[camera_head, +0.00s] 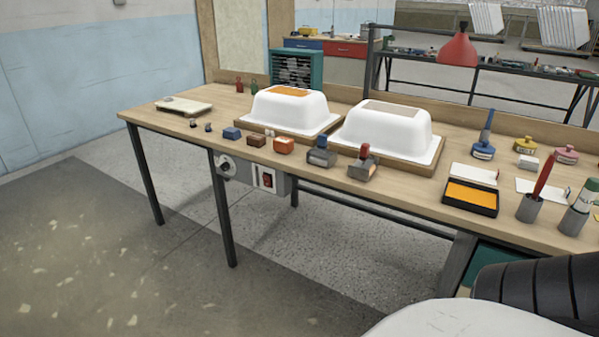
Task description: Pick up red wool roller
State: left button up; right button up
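No object is clearly recognisable as a wool roller at this size. A long red tool (545,174) stands tilted in a grey cup (530,208) at the right of the workbench. A grey tool with a red top (364,164) sits at the bench's front edge, before the right white tub shell. I cannot tell which of these, if either, is the red wool roller. Neither gripper shows. Only a dark ribbed part and a white part of my own body fill the bottom right corner.
The wooden bench (150,118) holds two white tub shells (290,112) (385,133), small blocks, and a black tray with orange content (471,197). Another cup with a green-and-white tool (583,200) stands at the right. Open floor (120,265) lies in front.

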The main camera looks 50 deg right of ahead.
aim_at(364, 167)
jog(key=u, duration=0.2)
jog(key=i, duration=0.75)
jog(key=z, duration=0.85)
jog(key=i, duration=1.6)
jog(key=z, duration=1.8)
jog(key=i, duration=0.45)
jog(key=z, duration=0.5)
